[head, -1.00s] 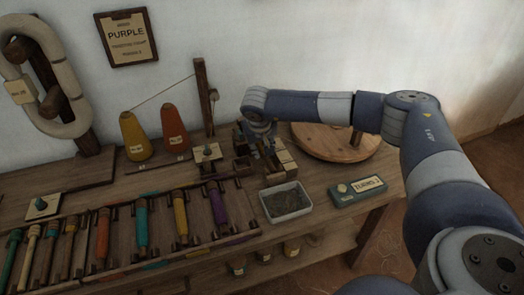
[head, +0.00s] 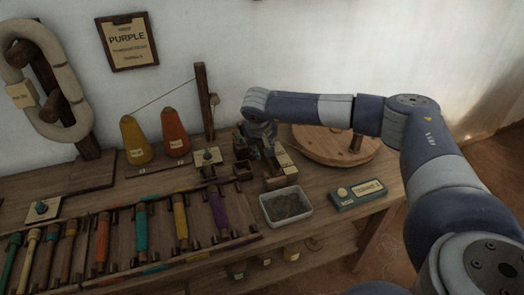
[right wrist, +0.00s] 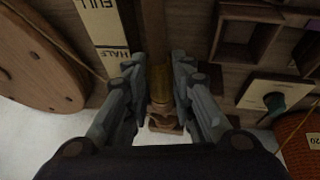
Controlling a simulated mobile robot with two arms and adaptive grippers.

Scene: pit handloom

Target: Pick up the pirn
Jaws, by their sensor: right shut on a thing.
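The pirn (right wrist: 160,88) is a slim brown wooden piece with a yellowish band and a stepped wooden butt end. In the right wrist view it lies between the two fingers of my right gripper (right wrist: 159,75), which is shut on it. In the head view the right gripper (head: 267,152) points down at the wooden blocks at the back of the bench, left of the round wooden disc. There the arm and fingers mostly hide the pirn. My left gripper is not in view.
A rack of coloured pirns (head: 217,208) fills the front left. A metal tray (head: 287,204) and a green counter box (head: 358,193) stand in front of the gripper. The round disc (head: 330,146) is at right, the FULL/HALF gauge (right wrist: 102,22) beside the fingers. Yarn cones (head: 174,132) and a post stand behind left.

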